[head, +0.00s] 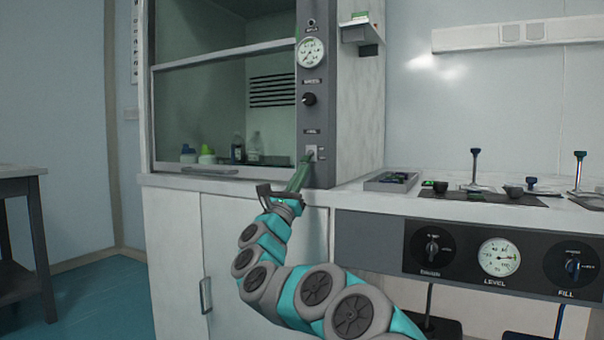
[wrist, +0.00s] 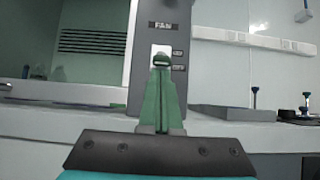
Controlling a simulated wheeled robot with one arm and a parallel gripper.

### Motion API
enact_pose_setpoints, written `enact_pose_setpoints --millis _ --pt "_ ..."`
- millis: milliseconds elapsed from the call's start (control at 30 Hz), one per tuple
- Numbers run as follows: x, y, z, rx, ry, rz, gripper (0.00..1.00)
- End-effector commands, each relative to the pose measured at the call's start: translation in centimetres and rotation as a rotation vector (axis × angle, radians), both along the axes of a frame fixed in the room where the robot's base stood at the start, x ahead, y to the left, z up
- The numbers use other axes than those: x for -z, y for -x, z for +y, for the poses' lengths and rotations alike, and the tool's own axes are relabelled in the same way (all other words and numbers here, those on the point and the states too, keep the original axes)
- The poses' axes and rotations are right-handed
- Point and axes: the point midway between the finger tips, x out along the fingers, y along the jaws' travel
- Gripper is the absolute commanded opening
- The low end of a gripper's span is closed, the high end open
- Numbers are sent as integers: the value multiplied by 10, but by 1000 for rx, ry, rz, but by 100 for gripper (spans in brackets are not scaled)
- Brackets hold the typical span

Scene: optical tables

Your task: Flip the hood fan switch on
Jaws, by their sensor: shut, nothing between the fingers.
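The fan switch (head: 312,149) is a small light plate low on the grey control column of the fume hood. In the wrist view the switch plate (wrist: 160,48) sits under a FAN label, with two small labels to its right. My gripper (head: 306,160) has its green fingers shut and empty, pointing up at the switch. In the wrist view the fingertips (wrist: 161,61) cover the lower part of the switch. I cannot tell whether they touch it. The lever's position is hidden.
Above the switch, the column bears a black knob (head: 309,99) and a round gauge (head: 311,52). Bottles (head: 207,155) stand inside the hood behind the partly raised sash. A grey tray (head: 391,182) lies on the bench right of the column. A dark table (head: 20,195) is at far left.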

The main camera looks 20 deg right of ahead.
Motion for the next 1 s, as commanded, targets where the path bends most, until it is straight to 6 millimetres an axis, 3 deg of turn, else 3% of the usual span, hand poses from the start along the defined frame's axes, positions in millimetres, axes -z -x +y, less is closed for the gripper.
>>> enact_pose_setpoints --millis 1000 --pt "-25 9 13 -3 -311 237 0"
